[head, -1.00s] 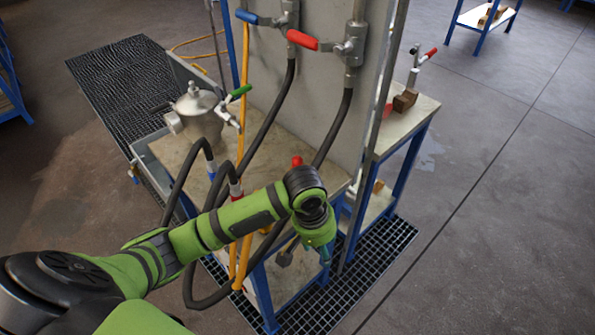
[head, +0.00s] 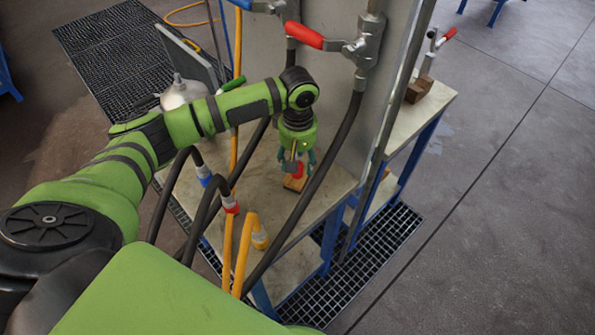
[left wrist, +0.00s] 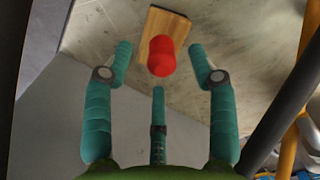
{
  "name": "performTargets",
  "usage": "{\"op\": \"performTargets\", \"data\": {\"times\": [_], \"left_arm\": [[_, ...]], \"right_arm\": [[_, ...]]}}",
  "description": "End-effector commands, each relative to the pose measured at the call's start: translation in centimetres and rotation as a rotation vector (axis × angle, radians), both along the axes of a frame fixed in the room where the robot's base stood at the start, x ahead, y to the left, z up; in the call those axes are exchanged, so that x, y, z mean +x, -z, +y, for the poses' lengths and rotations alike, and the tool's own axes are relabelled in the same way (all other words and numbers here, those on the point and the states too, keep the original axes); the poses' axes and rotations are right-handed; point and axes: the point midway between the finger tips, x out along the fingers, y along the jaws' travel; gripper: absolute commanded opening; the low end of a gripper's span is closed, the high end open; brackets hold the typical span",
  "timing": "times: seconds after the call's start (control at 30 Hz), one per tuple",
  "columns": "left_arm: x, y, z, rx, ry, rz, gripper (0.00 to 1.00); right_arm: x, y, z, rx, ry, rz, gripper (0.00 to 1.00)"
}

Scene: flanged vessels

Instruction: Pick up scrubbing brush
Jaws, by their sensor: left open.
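The scrubbing brush (head: 294,182) lies on the bench top below my left gripper in the head view, partly hidden by the fingers. In the left wrist view it shows a wooden block (left wrist: 165,24) and a red knob-like handle (left wrist: 161,56). My left gripper (head: 297,160) points down just above it. In the left wrist view my left gripper (left wrist: 160,70) has its teal fingers spread wide, with the red handle between and just beyond the tips. The fingers look apart from it. My right gripper is not in view.
The bench top (head: 333,185) stands against a grey upright panel (head: 345,120). Black hoses (head: 312,190) hang close to the gripper on the right. A metal vessel (head: 182,92) stands to the left, partly behind my arm. A red valve lever (head: 304,35) sits above.

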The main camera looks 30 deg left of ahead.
Motion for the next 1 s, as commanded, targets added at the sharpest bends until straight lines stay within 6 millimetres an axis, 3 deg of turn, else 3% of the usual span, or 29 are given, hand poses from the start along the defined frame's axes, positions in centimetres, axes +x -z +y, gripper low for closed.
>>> {"op": "performTargets", "data": {"times": [0.03, 0.13, 0.33, 0.47, 0.5, 0.63, 1.0], "left_arm": [[-0.1, 0.7, 0.1, 0.001, -0.001, 0.004, 0.58], [-0.1, 2.3, 0.1, 0.0, -0.001, 0.003, 0.58], [-0.1, 3.5, 0.1, 0.001, 0.002, -0.001, 0.58], [-0.1, 3.5, 0.1, 0.0, 0.002, -0.001, 0.58], [-0.1, 3.5, 0.1, 0.0, 0.002, -0.001, 0.54], [-0.1, 3.5, 0.1, 0.0, 0.002, -0.001, 0.02], [-0.1, 3.4, 0.1, 0.0, 0.002, -0.001, 0.0]], "right_arm": [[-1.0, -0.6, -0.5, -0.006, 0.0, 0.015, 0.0], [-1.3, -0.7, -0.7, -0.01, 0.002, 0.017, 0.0], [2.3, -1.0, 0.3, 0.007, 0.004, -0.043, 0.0], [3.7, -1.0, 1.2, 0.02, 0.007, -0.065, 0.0], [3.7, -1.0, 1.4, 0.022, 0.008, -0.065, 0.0], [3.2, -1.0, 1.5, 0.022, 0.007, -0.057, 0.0], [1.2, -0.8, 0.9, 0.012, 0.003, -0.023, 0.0]]}}
